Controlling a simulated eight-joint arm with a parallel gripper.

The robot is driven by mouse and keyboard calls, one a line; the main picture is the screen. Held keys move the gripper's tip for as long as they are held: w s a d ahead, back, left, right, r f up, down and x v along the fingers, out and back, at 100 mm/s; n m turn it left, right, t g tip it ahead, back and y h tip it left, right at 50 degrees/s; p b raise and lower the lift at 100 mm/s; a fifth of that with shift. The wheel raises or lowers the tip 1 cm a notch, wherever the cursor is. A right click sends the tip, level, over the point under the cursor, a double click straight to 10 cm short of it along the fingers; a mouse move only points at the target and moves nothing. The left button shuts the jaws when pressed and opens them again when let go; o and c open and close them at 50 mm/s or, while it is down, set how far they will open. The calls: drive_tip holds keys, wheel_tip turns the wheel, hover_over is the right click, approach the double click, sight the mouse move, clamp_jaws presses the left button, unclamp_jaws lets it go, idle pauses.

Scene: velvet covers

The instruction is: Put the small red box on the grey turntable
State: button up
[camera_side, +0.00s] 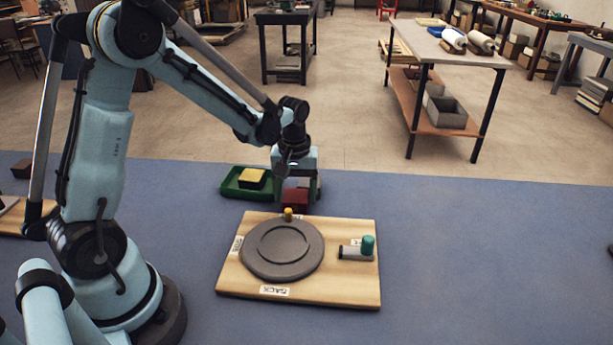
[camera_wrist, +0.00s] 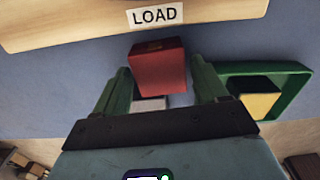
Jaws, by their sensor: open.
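The small red box (camera_side: 295,199) stands on the blue table just behind the wooden board. In the wrist view the red box (camera_wrist: 158,72) shows between and slightly beyond my green fingertips. My gripper (camera_side: 299,192) is pointing down over the box, with one finger at each side; it also shows in the wrist view (camera_wrist: 161,66). The jaws are open, and I cannot tell whether either finger touches the box. The grey turntable (camera_side: 282,250) is a round disc on the board, in front of my gripper, with nothing on it.
A green tray (camera_side: 230,190) holding a yellow block (camera_side: 252,176) is close beside my gripper.

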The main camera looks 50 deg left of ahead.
drive_tip(key=shift+f, duration=0.1)
drive_tip(key=shift+c, duration=0.4)
drive_tip(key=c, duration=0.8)
drive_tip(key=shift+c, duration=0.2)
